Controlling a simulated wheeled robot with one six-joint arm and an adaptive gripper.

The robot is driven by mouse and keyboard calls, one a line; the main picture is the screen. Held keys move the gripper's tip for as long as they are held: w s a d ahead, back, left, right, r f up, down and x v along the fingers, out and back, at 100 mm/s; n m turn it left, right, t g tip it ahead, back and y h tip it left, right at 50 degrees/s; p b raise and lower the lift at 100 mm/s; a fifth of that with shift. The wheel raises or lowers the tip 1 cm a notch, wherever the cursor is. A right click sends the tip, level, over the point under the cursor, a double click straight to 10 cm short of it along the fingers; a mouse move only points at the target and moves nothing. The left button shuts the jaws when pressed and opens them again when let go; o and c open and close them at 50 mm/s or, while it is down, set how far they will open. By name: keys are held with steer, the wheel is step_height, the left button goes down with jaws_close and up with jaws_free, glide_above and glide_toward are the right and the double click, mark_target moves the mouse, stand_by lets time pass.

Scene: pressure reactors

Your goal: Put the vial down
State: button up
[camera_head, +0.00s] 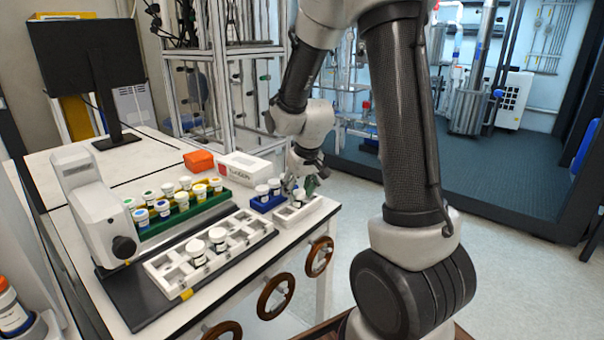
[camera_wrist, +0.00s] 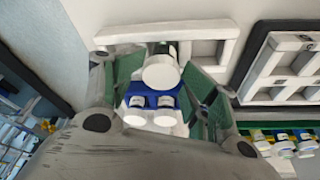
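My gripper (camera_head: 304,186) is at the right end of the bench, over a small white rack (camera_head: 314,206). In the wrist view, the green finger pads of my gripper (camera_wrist: 163,60) stand on both sides of a white-capped vial (camera_wrist: 160,73) and appear closed on it. The same vial (camera_head: 298,196) shows upright at the small white rack in the head view. The rack (camera_wrist: 205,30) also shows behind the vial in the wrist view. The vial's base is hidden, so I cannot tell if it rests in a slot.
A blue rack (camera_head: 262,207) with two white-capped vials stands just left of the small rack. A white box (camera_head: 245,168) and an orange block (camera_head: 198,161) are behind.

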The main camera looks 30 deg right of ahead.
steer(key=v, duration=1)
steer(key=s+r, duration=0.4)
steer(key=s, duration=0.7)
steer(key=s+r, duration=0.3)
steer(key=s, duration=0.8)
steer(key=shift+r+t, duration=0.35)
steer(key=shift+t, duration=0.05)
steer(key=shift+d, duration=0.1)
